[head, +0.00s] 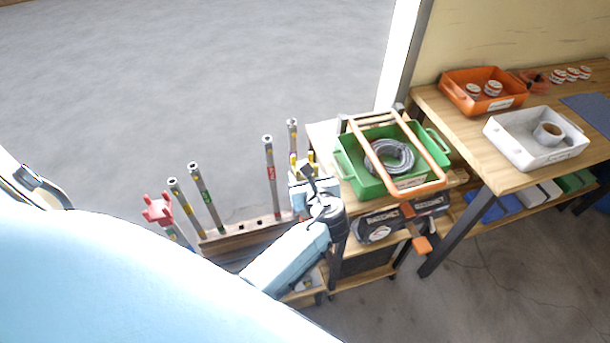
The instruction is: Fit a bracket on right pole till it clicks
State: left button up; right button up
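Several grey upright poles with coloured bands stand in a row in a wooden base (240,241). The right pole (292,133) has a yellow band near its top. A yellow pronged bracket (311,157) shows low beside this pole, in front of my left gripper (303,169). I cannot tell whether the bracket is around the pole or only beside it. My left wrist hides the lower part there, and the fingers are too small to read. A red bracket (157,209) sits at the top of the leftmost, shorter pole. My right gripper is out of view.
A green crate (349,176) with a coiled grey hose (389,157) and an orange frame stands just right of the poles. An orange tray (452,92) and a white tray (513,153) are on the bench. My pale blue arm covers the lower left.

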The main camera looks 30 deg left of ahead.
pick_arm(q)
jog(key=shift+f+b, duration=0.8)
jog(key=shift+f, duration=0.4)
dwell(0.5)
jog(key=o, duration=1.2)
jog(key=shift+d, duration=0.1)
jog(key=v, duration=1.3)
jog(key=shift+s+r, duration=0.15)
jog(key=shift+r, duration=0.05)
jog(key=shift+f, duration=0.1)
